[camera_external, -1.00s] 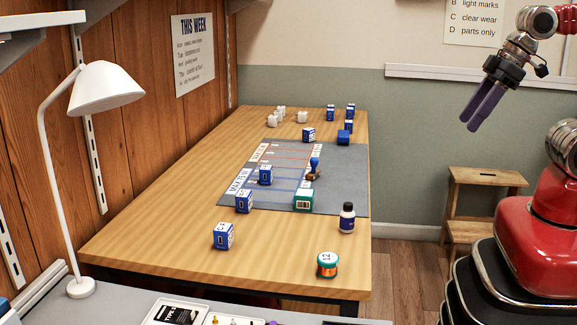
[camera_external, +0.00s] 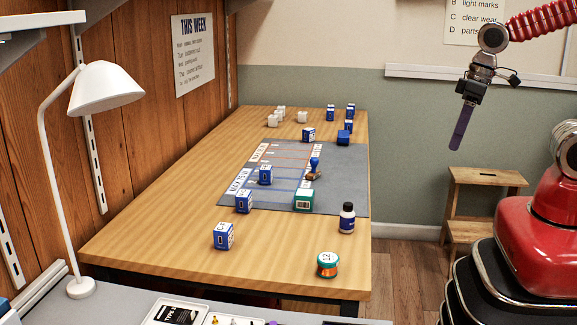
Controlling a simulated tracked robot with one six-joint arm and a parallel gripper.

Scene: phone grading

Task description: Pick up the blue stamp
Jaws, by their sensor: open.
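The blue stamp (camera_external: 315,163) stands upright on the right part of the grey mat (camera_external: 345,205), with a blue handle and a brown base. My gripper (camera_external: 457,145) hangs in the air to the right of the table, higher than the stamp and well apart from it. Its purple fingers point down and are seen nearly edge-on, one in front of the other, so the gap does not show. It holds nothing that I can see.
A green-and-white box (camera_external: 303,200) sits just in front of the stamp. Several blue boxes are around the mat. A white lamp (camera_external: 105,88) stands at left.

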